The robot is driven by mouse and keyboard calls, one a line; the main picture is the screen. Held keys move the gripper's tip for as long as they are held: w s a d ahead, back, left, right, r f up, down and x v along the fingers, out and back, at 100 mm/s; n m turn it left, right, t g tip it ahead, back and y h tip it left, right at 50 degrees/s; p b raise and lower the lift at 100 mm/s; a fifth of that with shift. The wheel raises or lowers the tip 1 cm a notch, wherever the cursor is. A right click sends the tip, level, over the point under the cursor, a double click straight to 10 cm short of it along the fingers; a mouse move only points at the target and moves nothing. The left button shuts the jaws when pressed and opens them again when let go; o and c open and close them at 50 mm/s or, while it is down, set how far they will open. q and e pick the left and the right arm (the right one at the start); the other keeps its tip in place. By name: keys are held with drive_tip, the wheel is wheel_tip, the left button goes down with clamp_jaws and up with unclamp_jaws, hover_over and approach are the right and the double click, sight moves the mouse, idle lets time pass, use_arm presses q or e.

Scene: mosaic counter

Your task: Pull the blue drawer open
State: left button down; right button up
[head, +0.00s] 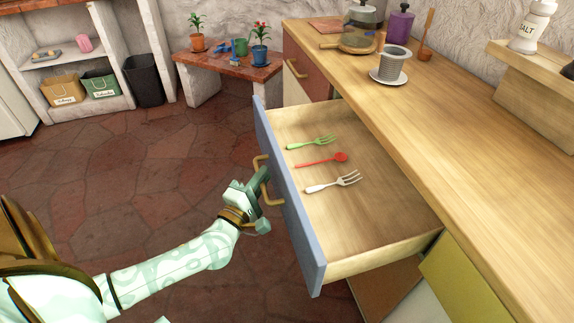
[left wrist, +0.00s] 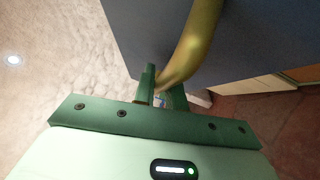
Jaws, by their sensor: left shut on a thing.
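The blue drawer (head: 290,200) stands pulled out from the wooden counter, its inside showing. Inside lie a green fork (head: 311,142), a red spoon (head: 321,161) and a white fork (head: 333,182). A brass handle (head: 262,178) is on the drawer's blue front. My left gripper (head: 262,183) is shut on the handle. In the left wrist view the handle (left wrist: 193,45) runs up from between the green fingers (left wrist: 160,88), against the drawer front (left wrist: 130,30). The fingers partly hide the handle. My right gripper is not in view.
The counter top (head: 460,140) holds a cup on a saucer (head: 391,68), jars and a pan at the back. A salt shaker (head: 532,25) stands on a raised shelf at the right. The tiled floor (head: 150,180) left of the drawer is clear.

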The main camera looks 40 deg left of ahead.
use_arm(q)
drive_tip(key=s+a, duration=0.2)
drive_tip(key=s, duration=0.1)
drive_tip(key=shift+s+a, duration=0.2)
drive_tip(key=shift+a, duration=0.05)
drive_tip(key=shift+f, duration=0.1)
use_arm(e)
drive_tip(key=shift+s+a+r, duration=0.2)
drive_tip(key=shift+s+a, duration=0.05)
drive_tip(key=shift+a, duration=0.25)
use_arm(q)
drive_tip(key=c, duration=1.7)
unclamp_jaws()
drive_tip(key=shift+a, duration=0.1)
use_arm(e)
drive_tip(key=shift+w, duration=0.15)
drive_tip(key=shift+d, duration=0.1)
